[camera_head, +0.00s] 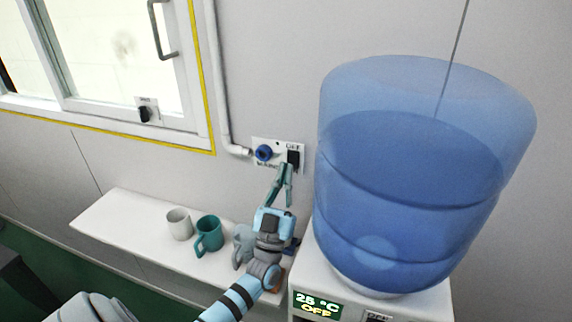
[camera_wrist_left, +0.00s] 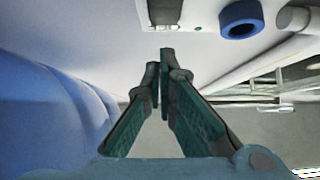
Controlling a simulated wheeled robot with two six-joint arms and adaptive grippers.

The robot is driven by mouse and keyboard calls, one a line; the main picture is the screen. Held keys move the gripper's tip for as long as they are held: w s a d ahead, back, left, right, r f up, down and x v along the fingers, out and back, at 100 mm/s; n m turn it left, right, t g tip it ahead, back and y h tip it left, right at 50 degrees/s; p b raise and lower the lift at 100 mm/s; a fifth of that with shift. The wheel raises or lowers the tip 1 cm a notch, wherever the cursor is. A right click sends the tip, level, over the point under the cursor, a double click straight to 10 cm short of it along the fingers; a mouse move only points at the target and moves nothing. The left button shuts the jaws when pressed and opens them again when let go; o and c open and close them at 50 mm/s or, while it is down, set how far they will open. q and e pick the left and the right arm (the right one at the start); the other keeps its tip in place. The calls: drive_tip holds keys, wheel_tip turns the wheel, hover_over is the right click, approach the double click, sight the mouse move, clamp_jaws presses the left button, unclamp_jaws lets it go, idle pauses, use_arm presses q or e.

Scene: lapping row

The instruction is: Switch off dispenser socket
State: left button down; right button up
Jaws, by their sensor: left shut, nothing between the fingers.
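The dispenser socket (camera_head: 265,153) is a white wall plate with a blue round outlet at its left and a black switch (camera_head: 293,158) under an "OFF" label at its right. My left gripper (camera_head: 285,168) is shut and empty, with its fingertips just below the switch. I cannot tell whether they touch it. In the left wrist view the shut fingers (camera_wrist_left: 159,65) point at the plate (camera_wrist_left: 180,12), and the blue outlet (camera_wrist_left: 241,18) shows at the upper right. My right gripper does not show.
A white shelf (camera_head: 125,220) holds a white mug (camera_head: 179,224) and a teal mug (camera_head: 208,235) left of my arm; a grey mug is partly hidden behind it. A window (camera_head: 110,60) with a small black switch (camera_head: 146,112) is at the upper left. The bottle stands close right of my gripper.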

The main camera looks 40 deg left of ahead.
use_arm(q)
drive_tip(key=s+d+f+b, duration=0.2)
drive_tip(key=s+f, duration=0.3)
drive_tip(key=s, duration=0.4)
drive_tip(key=shift+d+f, duration=0.3)
drive_tip(key=shift+d, duration=0.05)
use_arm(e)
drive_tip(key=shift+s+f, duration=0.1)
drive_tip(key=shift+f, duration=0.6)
use_arm(q)
drive_tip(key=shift+w, duration=0.15)
